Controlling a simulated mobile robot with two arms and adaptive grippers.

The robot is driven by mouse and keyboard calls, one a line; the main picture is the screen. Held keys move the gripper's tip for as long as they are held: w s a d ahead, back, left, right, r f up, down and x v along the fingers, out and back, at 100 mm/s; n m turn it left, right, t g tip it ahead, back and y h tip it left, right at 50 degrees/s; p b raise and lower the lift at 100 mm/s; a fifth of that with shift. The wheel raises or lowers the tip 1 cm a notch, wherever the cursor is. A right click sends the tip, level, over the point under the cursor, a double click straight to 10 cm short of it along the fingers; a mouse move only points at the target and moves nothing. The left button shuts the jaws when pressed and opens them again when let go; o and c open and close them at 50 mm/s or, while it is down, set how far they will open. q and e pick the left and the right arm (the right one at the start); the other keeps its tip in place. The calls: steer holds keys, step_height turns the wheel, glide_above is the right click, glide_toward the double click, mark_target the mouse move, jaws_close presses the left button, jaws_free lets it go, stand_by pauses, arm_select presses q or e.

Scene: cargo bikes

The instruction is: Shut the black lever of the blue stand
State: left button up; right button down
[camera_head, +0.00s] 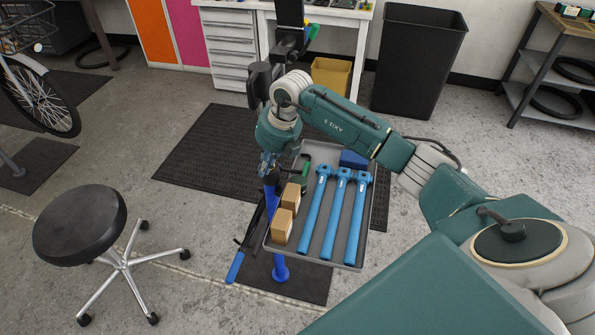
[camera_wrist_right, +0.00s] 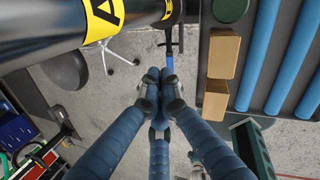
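The blue stand shows as a blue post (camera_head: 271,205) with a blue foot (camera_head: 281,272), left of the tray, below my right gripper. Black bars (camera_head: 252,228) run down beside the post to a blue end (camera_head: 236,267). This blue end also shows in the right wrist view (camera_wrist_right: 168,64). My right gripper (camera_head: 268,168) is at the top of the visible post. In the right wrist view its fingertips (camera_wrist_right: 157,82) are together, with nothing visible between them. I cannot make out the black lever; the gripper and arm cover that area. My left gripper is not in view.
A grey tray (camera_head: 345,266) beside the post holds blue tools (camera_head: 345,215) and cardboard boxes (camera_head: 282,226). A black stool (camera_head: 80,224) stands left. A black bin (camera_head: 415,60) and a white drawer bench (camera_head: 232,50) are behind. Floor between stool and stand is clear.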

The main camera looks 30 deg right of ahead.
steer(key=s+d+r+m+g+h, duration=0.1)
steer(key=d+r+h, duration=0.1)
steer(key=d, duration=0.8)
steer(key=shift+s+m+h, duration=0.3)
steer(key=shift+m+h, duration=0.1)
steer(key=shift+h, duration=0.2)
steer(key=shift+f, duration=0.1)
steer(key=p, duration=0.2)
glide_above(299, 177)
steer(key=a, duration=0.1)
steer(key=f, duration=0.8)
steer(key=shift+s+f, duration=0.25)
steer(key=shift+s, duration=0.15)
steer(key=shift+w+d+f, duration=0.1)
steer(key=shift+w+f, duration=0.05)
steer(key=shift+f, duration=0.5)
steer(key=shift+d, duration=0.2)
steer(key=shift+n, duration=0.4)
